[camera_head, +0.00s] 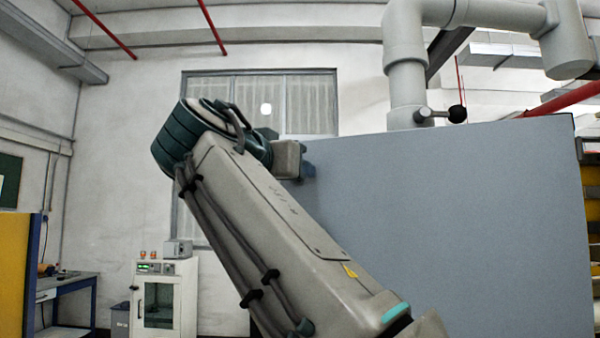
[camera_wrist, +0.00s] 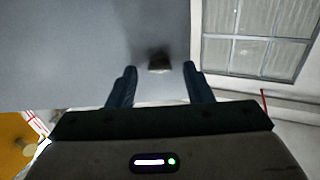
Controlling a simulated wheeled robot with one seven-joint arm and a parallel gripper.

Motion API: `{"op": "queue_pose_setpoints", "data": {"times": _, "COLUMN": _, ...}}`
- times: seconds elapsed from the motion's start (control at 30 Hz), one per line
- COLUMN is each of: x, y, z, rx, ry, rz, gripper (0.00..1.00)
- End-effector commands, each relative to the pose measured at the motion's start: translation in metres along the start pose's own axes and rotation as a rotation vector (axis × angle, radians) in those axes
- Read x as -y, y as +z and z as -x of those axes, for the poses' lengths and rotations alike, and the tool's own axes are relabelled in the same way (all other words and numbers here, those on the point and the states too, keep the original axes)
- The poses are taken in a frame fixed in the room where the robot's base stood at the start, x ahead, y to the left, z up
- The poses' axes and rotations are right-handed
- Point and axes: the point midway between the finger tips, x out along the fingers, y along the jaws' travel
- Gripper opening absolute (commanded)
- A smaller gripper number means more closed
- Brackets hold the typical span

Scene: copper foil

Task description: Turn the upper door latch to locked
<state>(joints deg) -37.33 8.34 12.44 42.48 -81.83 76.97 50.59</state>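The large grey-blue panel (camera_head: 460,230) fills the right of the head view, and also the upper left of the wrist view (camera_wrist: 70,50). In the wrist view a small dark piece (camera_wrist: 159,63), perhaps the latch, sits near the panel's edge with a dark shadow by it. Its turned position cannot be made out. My gripper (camera_wrist: 159,68) is open, its two dark blue fingers spread to either side of that piece, with visible gaps. Whether they are level with it in depth is unclear. In the head view my gripper (camera_head: 306,166) is at the panel's upper left edge, its fingertips mostly hidden.
Thick grey pipes (camera_head: 405,65) rise behind the panel's top. A window (camera_head: 300,100) is in the back wall. A white cabinet (camera_head: 165,295) and a blue-framed bench (camera_head: 65,285) stand at lower left. Yellow shelving (camera_head: 592,210) is at far right.

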Motion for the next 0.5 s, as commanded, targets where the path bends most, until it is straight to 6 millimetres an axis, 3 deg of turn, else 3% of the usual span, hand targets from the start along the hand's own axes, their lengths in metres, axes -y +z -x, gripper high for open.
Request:
{"op": "queue_pose_setpoints", "data": {"times": 0.27, "x": 0.000, "y": 0.002, "z": 0.000, "rx": 0.004, "ry": 0.003, "rz": 0.003, "gripper": 0.45}}
{"op": "queue_pose_setpoints", "data": {"times": 0.5, "x": 0.001, "y": 0.003, "z": 0.033, "rx": 0.003, "ry": -0.002, "rz": 0.002, "gripper": 0.45}}
